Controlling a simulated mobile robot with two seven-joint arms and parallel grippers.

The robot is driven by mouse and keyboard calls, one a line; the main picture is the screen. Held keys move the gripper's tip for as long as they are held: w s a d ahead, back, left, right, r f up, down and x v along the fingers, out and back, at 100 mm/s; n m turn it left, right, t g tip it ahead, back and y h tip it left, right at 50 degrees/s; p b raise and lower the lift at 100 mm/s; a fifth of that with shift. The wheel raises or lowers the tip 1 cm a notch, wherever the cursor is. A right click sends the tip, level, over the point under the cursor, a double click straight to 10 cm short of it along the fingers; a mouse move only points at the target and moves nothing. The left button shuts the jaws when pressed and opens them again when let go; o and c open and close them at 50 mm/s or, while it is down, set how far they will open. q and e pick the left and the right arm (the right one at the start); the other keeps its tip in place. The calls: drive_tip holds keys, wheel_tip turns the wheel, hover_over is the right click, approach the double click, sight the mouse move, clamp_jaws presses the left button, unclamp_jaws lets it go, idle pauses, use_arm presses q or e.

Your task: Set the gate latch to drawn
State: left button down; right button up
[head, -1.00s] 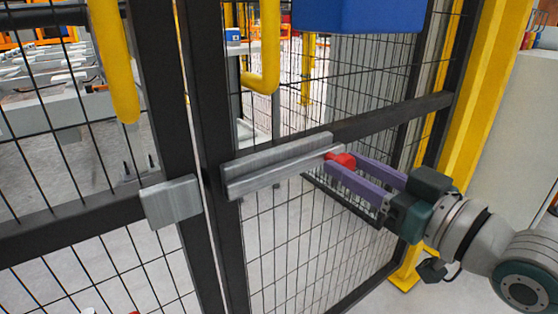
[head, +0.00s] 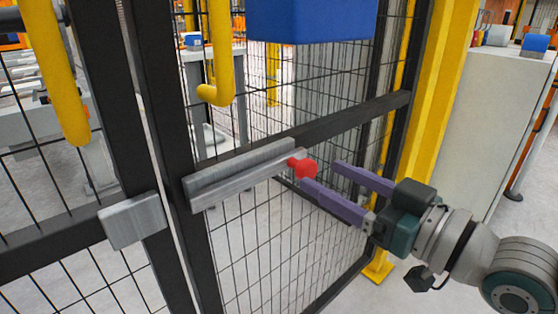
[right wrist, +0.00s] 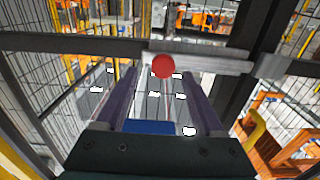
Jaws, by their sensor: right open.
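The gate latch is a grey sliding bar (head: 245,182) on a grey backing on the dark gate frame, with a red knob (head: 302,167) at its right end. A grey keeper plate (head: 133,220) sits on the post to the left, and the bar's left end stops short of it with a gap between. My right gripper (head: 320,176) is open, its purple fingers just right of the knob and not closed on it. In the right wrist view the red knob (right wrist: 163,66) shows just beyond and between the fingertips. My left gripper is not in view.
Yellow bent handles (head: 222,90) stand out from the gate and the panel to its left. A blue box (head: 310,22) is above the latch. Wire mesh fills the panels. A yellow post (head: 440,120) and a pale cabinet (head: 500,130) are at the right.

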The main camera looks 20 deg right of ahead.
drive_tip(key=p+v, duration=0.1)
drive_tip(key=v, duration=0.6)
drive_tip(key=shift+w, duration=0.1)
